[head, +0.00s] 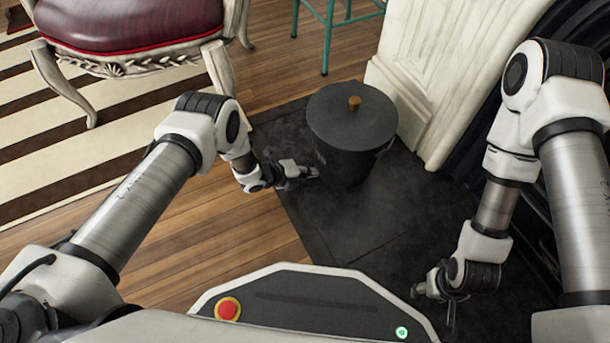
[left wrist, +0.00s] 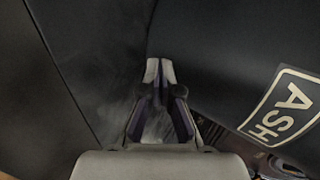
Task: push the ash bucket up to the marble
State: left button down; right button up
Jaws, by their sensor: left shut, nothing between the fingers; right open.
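The ash bucket (head: 348,150) is dark, with a round lid and a wooden knob, and stands upright on the dark hearth slab. The white marble (head: 440,80) of the fireplace rises behind it to the right; from this angle I cannot tell whether a gap lies between them. My left gripper (head: 312,173) is shut and empty at the bucket's left side, very close to it. In the left wrist view the left gripper's fingertips (left wrist: 160,72) are together, and the bucket's wall (left wrist: 235,50) with its ASH label fills the right. My right gripper (head: 418,291) is open and empty, low over the hearth at right.
The dark hearth slab (head: 335,225) has bare room in front of the bucket. A carved chair (head: 135,30) with a red seat stands on a striped rug at upper left. A teal stool (head: 328,30) stands behind the bucket. Wooden floor lies to the left.

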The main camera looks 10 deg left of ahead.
pick_arm(q)
jog(key=shift+w+d+r, duration=0.1)
jog(key=shift+w+d, duration=0.15)
pick_arm(e)
jog(key=shift+f, duration=0.1)
jog(key=shift+f, duration=0.1)
